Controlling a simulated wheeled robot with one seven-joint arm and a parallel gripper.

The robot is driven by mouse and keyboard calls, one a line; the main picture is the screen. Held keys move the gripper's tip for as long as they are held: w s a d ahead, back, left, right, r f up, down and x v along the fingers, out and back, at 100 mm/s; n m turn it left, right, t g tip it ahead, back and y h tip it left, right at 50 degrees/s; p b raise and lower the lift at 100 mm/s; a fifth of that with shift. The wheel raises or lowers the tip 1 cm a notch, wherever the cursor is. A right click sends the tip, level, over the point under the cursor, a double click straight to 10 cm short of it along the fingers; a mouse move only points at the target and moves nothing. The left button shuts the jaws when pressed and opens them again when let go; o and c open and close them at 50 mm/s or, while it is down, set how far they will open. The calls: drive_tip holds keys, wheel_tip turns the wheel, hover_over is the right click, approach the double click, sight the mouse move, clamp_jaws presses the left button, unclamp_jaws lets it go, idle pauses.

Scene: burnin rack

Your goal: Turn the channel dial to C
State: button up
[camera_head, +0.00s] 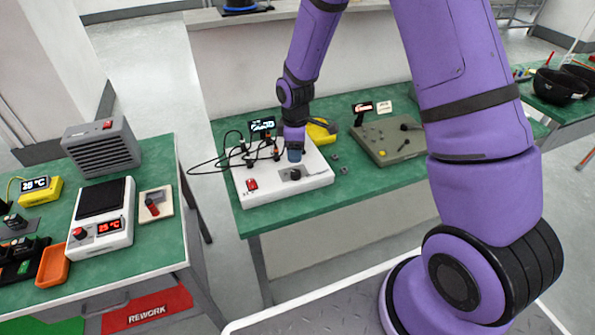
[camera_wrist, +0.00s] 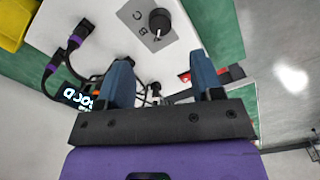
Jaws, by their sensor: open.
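The channel dial is a black round knob (camera_head: 295,174) on a grey plate, on the top face of a white box (camera_head: 316,180). In the wrist view the dial (camera_wrist: 160,19) sits beyond my fingertips, with the letters B and C on its plate (camera_wrist: 143,27). A small light mark shows at the knob's edge, but I cannot tell for sure which letter it points to. My gripper (camera_head: 295,153) is above the box, just behind the dial. In the wrist view its two blue fingers (camera_wrist: 164,72) are apart with nothing gripped, and the dial is clear of them.
Black cables and plugs (camera_head: 262,146) stand on the box behind and left of my gripper. A lit display (camera_head: 262,125) and a yellow object (camera_head: 321,131) are behind it. A red switch (camera_head: 252,184) is at the box's front left.

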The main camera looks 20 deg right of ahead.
sight(296, 172)
wheel_tip(296, 172, down, 9)
drive_tip(key=shift+f, duration=0.1)
idle(0.3)
drive_tip(key=c, duration=0.9)
